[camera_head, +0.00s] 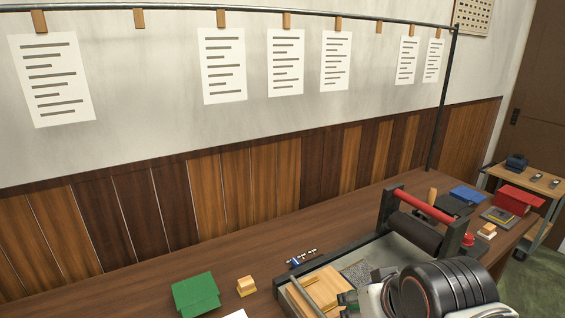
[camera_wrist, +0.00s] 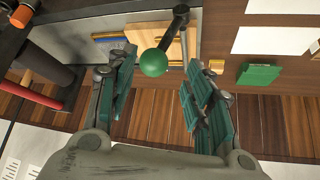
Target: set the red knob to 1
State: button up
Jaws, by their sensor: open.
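A small red knob (camera_head: 467,239) sits at the right end of the dark press frame (camera_head: 387,210) in the head view. Its number marks are too small to read. In the wrist view an orange-red round end (camera_wrist: 22,16) shows at the top left; I cannot tell if it is the same knob. My gripper (camera_wrist: 157,64) is open, with its teal-padded fingers apart. A green ball (camera_wrist: 153,62) on a dark lever shows between the fingers in this view; contact cannot be judged. In the head view my arm covers the front of the press.
The press has a red bar (camera_head: 412,201) over a dark roller (camera_head: 415,230). A wooden block (camera_head: 322,287) lies on its bed. A green box (camera_head: 196,295) and a small wooden block (camera_head: 246,287) stand left. Blue and red items lie at the right end of the table.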

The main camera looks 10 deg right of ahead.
aim_at(468, 239)
jog(key=z, duration=1.3)
jog(key=i+l+u, duration=0.1)
jog(key=i+l, duration=0.3)
jog(key=i, duration=0.25)
jog(key=i+l, duration=0.45)
jog(key=i, duration=0.2)
jog(key=u, duration=0.05)
